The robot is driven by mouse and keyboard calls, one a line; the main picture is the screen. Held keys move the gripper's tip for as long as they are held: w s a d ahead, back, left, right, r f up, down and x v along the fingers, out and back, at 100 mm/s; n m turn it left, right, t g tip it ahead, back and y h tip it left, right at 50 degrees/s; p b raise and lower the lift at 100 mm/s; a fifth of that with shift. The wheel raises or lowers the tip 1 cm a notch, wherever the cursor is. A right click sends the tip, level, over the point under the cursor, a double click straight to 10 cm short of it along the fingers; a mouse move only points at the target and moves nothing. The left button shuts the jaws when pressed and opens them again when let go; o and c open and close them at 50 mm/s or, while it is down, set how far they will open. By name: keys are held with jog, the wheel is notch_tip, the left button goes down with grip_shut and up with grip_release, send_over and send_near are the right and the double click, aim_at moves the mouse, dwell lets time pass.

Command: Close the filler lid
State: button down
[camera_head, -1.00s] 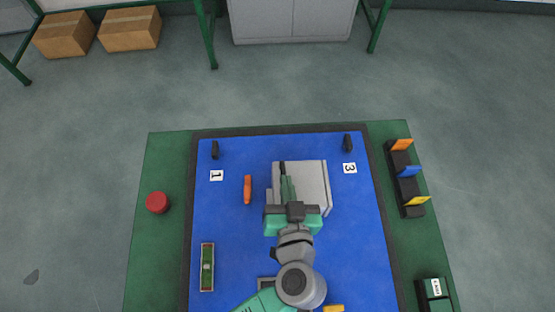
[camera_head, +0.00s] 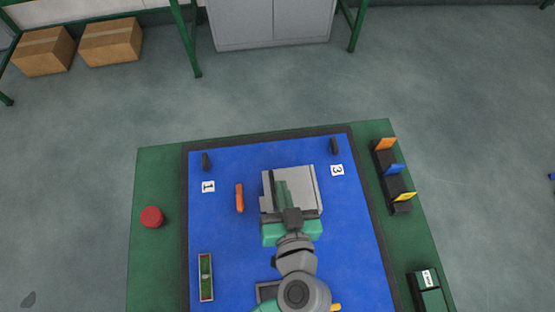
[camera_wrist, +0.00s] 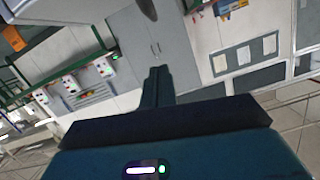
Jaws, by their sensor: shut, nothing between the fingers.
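The gas generator, a grey box (camera_head: 306,187), stands on the blue mat near its far middle. My gripper (camera_head: 278,187) is over the left part of the box in the head view, and it hides much of that side. The filler lid cannot be made out clearly; a dark upright strip (camera_head: 268,188) shows beside the fingers at the box's left. In the wrist view the fingers (camera_wrist: 157,72) are together with nothing between them. A pale grey surface (camera_wrist: 75,8) fills that view's top left corner, close to the camera.
On the blue mat (camera_head: 230,250) lie an orange piece (camera_head: 240,198) and a tray with a green item (camera_head: 206,277). A red round object (camera_head: 152,217) is at left. A rack with coloured tabs (camera_head: 393,175) and a dark green box (camera_head: 428,290) are at right.

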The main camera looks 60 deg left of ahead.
jog(key=v, duration=0.8)
jog(key=shift+s+d+f+p, duration=0.2)
jog(key=shift+d+p, duration=0.1)
jog(key=shift+p, duration=0.05)
jog(key=w+d+r+m+t+h, duration=0.3)
jog(key=w+r+t, duration=0.3)
jog(key=w+r, duration=0.4)
jog(key=w+d+r+m+t+h, duration=0.35)
jog(key=w+r+t, duration=0.25)
jog(key=w+r, duration=0.5)
jog(key=s+d+r+m+t+h+p, duration=0.2)
jog(key=d+r+t+h, duration=0.1)
jog(key=r, duration=0.7)
jog(key=s+d+r+m+t+h+p, duration=0.1)
jog(key=s+d+r+m+t+h, duration=0.15)
jog(key=r, duration=0.75)
jog(key=s+d+r+m+t+h+p, duration=0.2)
jog(key=r+t+h, duration=0.15)
jog(key=r, duration=0.65)
notch_tip(320, 180, up, 28)
jog(key=p, duration=2.8)
jog(key=shift+r+y, duration=0.2)
jog(key=shift+y, duration=0.25)
